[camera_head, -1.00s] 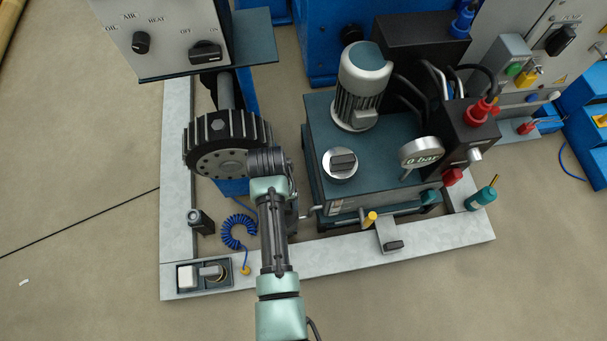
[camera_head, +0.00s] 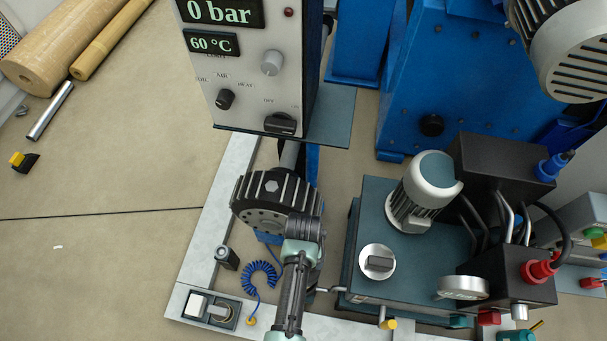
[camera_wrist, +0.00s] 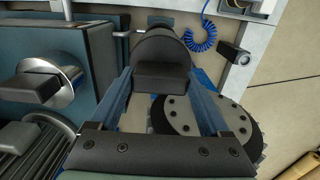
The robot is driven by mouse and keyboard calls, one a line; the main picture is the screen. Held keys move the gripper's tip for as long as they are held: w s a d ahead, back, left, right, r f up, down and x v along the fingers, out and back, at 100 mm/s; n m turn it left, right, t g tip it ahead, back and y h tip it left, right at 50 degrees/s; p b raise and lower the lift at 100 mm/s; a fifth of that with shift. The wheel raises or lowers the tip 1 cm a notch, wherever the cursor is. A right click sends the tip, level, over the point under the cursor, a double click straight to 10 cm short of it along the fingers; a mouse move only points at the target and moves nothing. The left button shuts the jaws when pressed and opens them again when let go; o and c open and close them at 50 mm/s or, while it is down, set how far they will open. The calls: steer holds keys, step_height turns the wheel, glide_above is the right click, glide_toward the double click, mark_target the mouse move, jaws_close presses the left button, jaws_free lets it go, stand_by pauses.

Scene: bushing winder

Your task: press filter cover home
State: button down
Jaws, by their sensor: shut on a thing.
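In the wrist view my gripper (camera_wrist: 160,82) has its two blue fingers closed on a dark rounded piece with a block-shaped grip (camera_wrist: 162,76), which I take to be the filter cover. The piece sits between the fingertips; its underside is hidden, so I cannot tell whether it touches anything below. In the head view the dark wrist end of my arm is beside the black toothed wheel, and it hides the fingers and the held piece. No filter housing can be made out clearly.
The black toothed wheel (camera_head: 262,204) is close to my wrist; it also shows in the wrist view (camera_wrist: 185,117). The teal tank (camera_head: 372,200) with a silver knob (camera_head: 378,262) stands to the right. A blue coiled hose (camera_head: 262,278) and a control box (camera_head: 240,85) are nearby.

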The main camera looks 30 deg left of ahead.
steer(key=shift+r, duration=0.1)
steer(key=shift+f+b, duration=1.6)
steer(key=shift+f, duration=0.75)
steer(key=shift+f+b, duration=3.05)
steer(key=shift+f, duration=1.15)
stand_by(1.2)
